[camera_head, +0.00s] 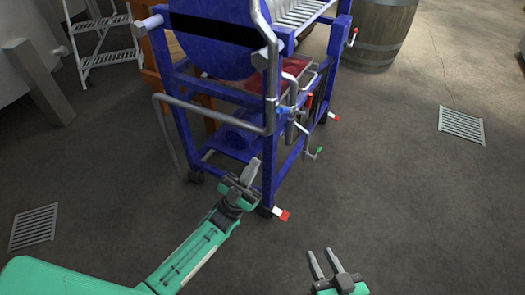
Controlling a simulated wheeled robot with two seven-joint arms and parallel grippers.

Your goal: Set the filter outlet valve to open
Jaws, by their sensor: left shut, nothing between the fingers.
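A blue filter machine (183,105) on a wheeled frame stands in the upper middle. Several small valve levers show on its right side: a red one (310,98), a blue one (286,110), a red-tipped one (334,117) and a green one (319,151). I cannot tell which belongs to the filter outlet valve, or its setting. My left gripper (252,168) is shut and empty, in front of the frame's lower near corner, below and left of these levers. My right gripper (321,256) is open and empty over the floor at the bottom, apart from the machine.
A bent grey pipe (215,108) runs across the machine's front. A red-and-white piece (281,214) sticks out low at the near corner. A barrel (376,38) stands behind right, a white step ladder (103,45) behind left. The floor to the right is clear, with a flat grate (461,125).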

